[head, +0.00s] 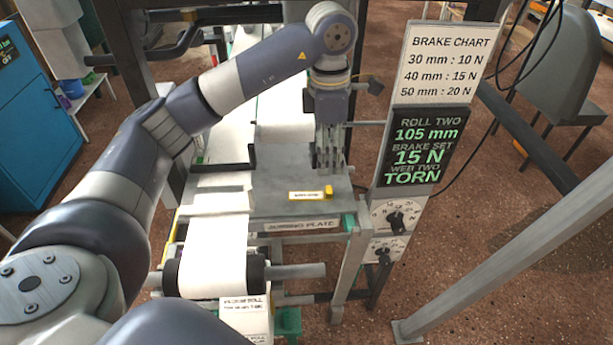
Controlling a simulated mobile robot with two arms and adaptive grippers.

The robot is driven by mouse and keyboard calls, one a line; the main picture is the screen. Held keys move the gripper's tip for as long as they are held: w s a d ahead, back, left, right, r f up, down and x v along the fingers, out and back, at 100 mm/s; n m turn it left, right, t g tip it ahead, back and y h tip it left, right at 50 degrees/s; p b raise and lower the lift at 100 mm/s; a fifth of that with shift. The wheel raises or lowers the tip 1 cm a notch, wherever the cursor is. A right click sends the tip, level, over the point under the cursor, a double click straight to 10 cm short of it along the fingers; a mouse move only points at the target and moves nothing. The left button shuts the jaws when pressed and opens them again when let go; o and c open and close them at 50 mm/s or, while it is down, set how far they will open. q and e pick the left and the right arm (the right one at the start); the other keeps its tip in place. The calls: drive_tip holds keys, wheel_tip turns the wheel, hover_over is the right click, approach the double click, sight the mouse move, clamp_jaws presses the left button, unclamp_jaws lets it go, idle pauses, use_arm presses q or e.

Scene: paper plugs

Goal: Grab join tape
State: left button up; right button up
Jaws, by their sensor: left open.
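A small yellow piece (328,191) sits at the right end of a pale, yellow-edged label strip (306,195) on the grey joining plate (275,208). The strip's lettering is too small to read, so I cannot tell for sure that this is the join tape. My left gripper (328,163) points down, open, behind the strip as seen here. Nothing shows between its fingers, and I cannot tell how high they are above the plate. My right gripper is out of view.
A white paper web (219,232) runs over the plate's left side to a roll (212,272) in front. A dark bar (223,168) crosses the web. Right of the plate stands a sign post with a brake chart (446,64), a "WEB TWO TORN" display (425,146) and dials (397,217).

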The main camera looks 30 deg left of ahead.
use_arm(q)
drive_tip(key=a, duration=0.2)
hover_over(328, 189)
drive_tip(key=shift+y, duration=0.3)
drive_tip(key=f, duration=0.4)
drive_tip(key=shift+s+a+f+p, duration=0.1)
drive_tip(key=shift+s+a+p, duration=0.2)
drive_tip(key=shift+s, duration=0.1)
drive_tip(key=shift+w+a+f, duration=0.1)
drive_tip(key=shift+a+f, duration=0.05)
drive_tip(key=shift+f, duration=0.15)
drive_tip(key=f, duration=0.1)
drive_tip(key=f+p, duration=0.1)
drive_tip(key=f, duration=0.1)
drive_tip(key=d+f+p, duration=0.1)
drive_tip(key=shift+w+f, duration=0.25)
drive_tip(key=shift+f, duration=0.35)
drive_tip(key=shift+a, duration=0.1)
drive_tip(key=c, duration=0.8)
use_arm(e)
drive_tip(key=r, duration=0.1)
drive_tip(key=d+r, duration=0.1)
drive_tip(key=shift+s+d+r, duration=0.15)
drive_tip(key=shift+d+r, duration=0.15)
